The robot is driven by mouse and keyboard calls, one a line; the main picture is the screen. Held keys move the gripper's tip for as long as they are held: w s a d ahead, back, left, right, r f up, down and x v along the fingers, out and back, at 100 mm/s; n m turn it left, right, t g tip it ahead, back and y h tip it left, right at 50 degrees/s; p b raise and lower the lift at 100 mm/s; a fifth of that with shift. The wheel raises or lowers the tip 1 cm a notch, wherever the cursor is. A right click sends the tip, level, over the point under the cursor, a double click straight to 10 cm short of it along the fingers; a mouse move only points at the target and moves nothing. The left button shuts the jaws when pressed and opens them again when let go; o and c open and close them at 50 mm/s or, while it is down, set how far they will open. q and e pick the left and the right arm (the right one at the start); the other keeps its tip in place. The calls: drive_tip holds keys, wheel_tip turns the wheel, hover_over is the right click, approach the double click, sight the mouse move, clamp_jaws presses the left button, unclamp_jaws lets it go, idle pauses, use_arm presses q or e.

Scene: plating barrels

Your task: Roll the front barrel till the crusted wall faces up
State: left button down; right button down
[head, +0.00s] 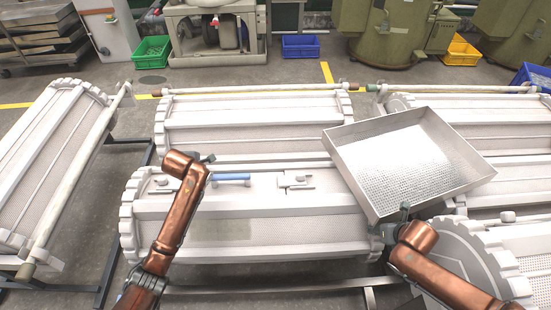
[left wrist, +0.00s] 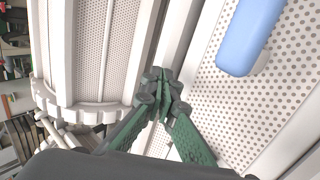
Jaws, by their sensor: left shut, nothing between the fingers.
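The front barrel (head: 290,230) is white with perforated walls and a toothed ring at its left end. Its upper wall carries a blue handle (head: 231,177) and a latch (head: 295,181). A greyish crusted patch (head: 222,229) shows on its near-facing wall, not on top. My left gripper (head: 209,159) is shut and empty above the barrel's upper left part; its dark green fingers (left wrist: 163,88) meet in the left wrist view, beside the blue handle (left wrist: 250,35). My right gripper (head: 404,208) is at the near rim of a metal tray (head: 350,180) and appears closed on it.
The tray is tilted and hides the front barrel's upper right end. Other barrels stand behind (head: 250,108), at left (head: 50,150) and at right (head: 520,240). A dark rail frame (head: 120,235) lies at left. Bins and machines stand at the back.

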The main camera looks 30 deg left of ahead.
use_arm(q)
drive_tip(key=shift+w+a+f, duration=0.25)
drive_tip(key=shift+w+f, duration=0.05)
drive_tip(key=shift+f, duration=0.2)
use_arm(e)
drive_tip(key=shift+w+d, duration=0.15)
drive_tip(key=shift+d, duration=0.1)
drive_tip(key=shift+r, duration=0.1)
use_arm(q)
drive_tip(key=shift+w+a+f, duration=0.15)
drive_tip(key=shift+w+f, duration=0.05)
drive_tip(key=shift+w, duration=0.1)
drive_tip(key=shift+w+a+f, duration=0.1)
drive_tip(key=shift+a, duration=0.05)
drive_tip(key=shift+w, duration=0.1)
use_arm(e)
drive_tip(key=c, duration=1.7)
unclamp_jaws()
drive_tip(key=shift+d, duration=0.1)
drive_tip(key=o, duration=0.3)
